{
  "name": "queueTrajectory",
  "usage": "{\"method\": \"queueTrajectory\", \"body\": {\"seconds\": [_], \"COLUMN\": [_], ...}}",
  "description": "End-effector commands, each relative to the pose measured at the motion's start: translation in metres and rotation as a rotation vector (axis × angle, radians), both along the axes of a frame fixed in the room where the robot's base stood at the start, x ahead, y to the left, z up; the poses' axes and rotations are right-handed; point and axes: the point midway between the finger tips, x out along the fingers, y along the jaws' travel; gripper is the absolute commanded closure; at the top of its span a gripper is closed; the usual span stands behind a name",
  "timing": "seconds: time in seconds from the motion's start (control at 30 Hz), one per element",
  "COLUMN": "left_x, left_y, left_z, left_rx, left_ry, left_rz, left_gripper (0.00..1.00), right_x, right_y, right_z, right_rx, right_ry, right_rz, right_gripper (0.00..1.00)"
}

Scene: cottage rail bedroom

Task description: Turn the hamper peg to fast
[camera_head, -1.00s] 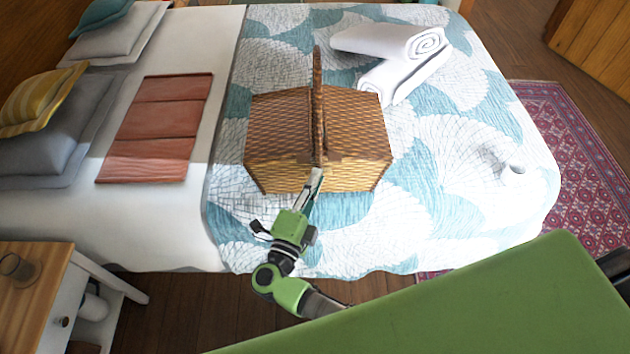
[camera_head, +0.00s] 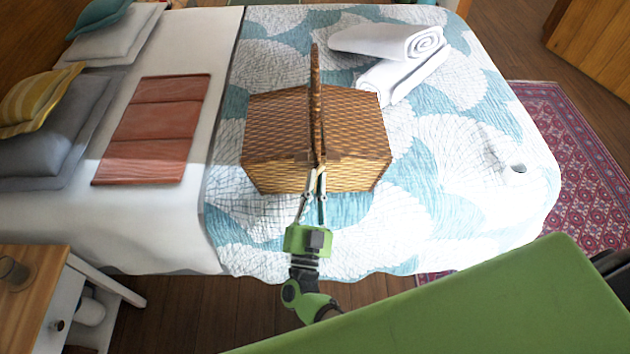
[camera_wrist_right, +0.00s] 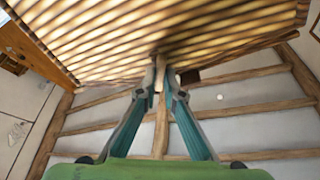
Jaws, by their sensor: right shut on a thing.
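The wicker hamper (camera_head: 270,135) stands on the bed with its tall handle (camera_head: 316,100) upright across its middle. My right gripper (camera_head: 317,180) is at the middle of the hamper's near face, just below the foot of the handle. In the right wrist view my right gripper (camera_wrist_right: 160,75) has its fingertips closed together at the lower edge of the woven hamper (camera_wrist_right: 150,35). The fingers are shut on the small peg, which they mostly hide. I cannot make out which way the peg points. My left gripper is not in view.
Two rolled white towels (camera_head: 385,42) lie behind the hamper to the right. A folded salmon cloth (camera_head: 155,130) lies left on the bed. A wooden nightstand (camera_head: 35,285) is at lower left. The patterned quilt (camera_head: 450,140) right of the hamper is mostly clear.

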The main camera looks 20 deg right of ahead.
Motion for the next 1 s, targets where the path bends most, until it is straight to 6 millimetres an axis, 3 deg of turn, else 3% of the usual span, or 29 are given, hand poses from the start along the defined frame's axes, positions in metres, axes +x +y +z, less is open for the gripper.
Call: {"method": "queueTrajectory", "body": {"seconds": [0.5,1.0], "left_x": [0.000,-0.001], "left_y": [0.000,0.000], "left_z": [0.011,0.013], "left_rx": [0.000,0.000], "left_ry": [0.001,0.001], "left_rz": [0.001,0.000], "left_gripper": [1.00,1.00], "right_x": [0.000,0.000], "right_y": [-0.004,-0.005], "right_z": [0.002,0.002], "right_rx": [-0.364,-0.452], "right_ry": [0.102,0.125], "right_rz": [-0.002,-0.002], "right_gripper": [1.00,1.00]}}
